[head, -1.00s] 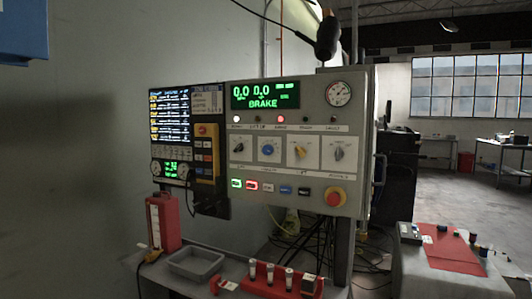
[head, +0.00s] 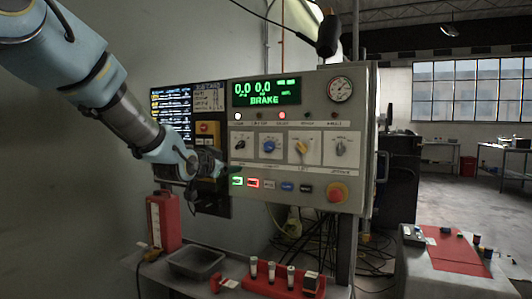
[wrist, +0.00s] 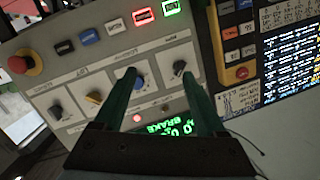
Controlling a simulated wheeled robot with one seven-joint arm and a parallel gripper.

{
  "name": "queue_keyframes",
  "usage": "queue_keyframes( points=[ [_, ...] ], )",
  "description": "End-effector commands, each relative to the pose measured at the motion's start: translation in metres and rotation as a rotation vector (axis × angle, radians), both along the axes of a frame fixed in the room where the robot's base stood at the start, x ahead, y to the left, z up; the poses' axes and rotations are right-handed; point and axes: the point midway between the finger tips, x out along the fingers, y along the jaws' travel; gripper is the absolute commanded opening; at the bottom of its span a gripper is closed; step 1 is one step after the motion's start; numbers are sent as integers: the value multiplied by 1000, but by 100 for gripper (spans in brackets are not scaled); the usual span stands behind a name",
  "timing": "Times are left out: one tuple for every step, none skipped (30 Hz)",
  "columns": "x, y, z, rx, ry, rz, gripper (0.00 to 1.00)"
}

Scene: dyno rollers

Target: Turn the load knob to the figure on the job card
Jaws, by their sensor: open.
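The control panel carries a row of knobs: a dark left knob (head: 239,146), a blue knob (head: 268,146), a yellow knob (head: 301,147) and a dark right knob (head: 341,149). My gripper (head: 222,170) is left of and below the row in the head view. In the wrist view my gripper (wrist: 159,74) is open and empty, its fingers spread across the left dark knob (wrist: 179,67) and blue knob (wrist: 139,82), apparently short of them. No job card is clearly identifiable.
The green display (head: 265,92) reads 0.0, 0.0 and BRAKE. A red stop button (head: 337,192) and several small buttons sit below the knobs. A dark screen (head: 170,112) is at left. A shelf below holds a grey tray (head: 195,262) and a red rack (head: 282,285).

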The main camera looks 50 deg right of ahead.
Motion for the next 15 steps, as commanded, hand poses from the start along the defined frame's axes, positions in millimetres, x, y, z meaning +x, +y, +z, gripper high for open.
queue_keyframes(
  points=[
    [-18, -20, 10, -41, -31, -43, 73],
    [-27, -29, 16, -62, -46, -63, 73],
    [-36, -38, 23, -86, -64, -82, 73],
    [-42, -43, 28, -100, -74, -94, 73],
    [-46, -47, 31, -112, -82, -103, 73],
    [-49, -51, 34, -121, -87, -110, 73],
    [-50, -53, 35, -125, -89, -113, 73],
    [-50, -56, 36, -128, -91, -114, 73],
    [-49, -59, 37, -129, -92, -115, 73],
    [-48, -62, 38, -130, -92, -114, 73],
    [-47, -65, 37, -128, -91, -114, 73],
    [-45, -71, 38, -128, -91, -114, 73],
    [-44, -76, 38, -127, -91, -115, 73],
    [-43, -81, 38, -128, -90, -115, 73],
    [-40, -88, 38, -128, -90, -114, 73]
  ],
)
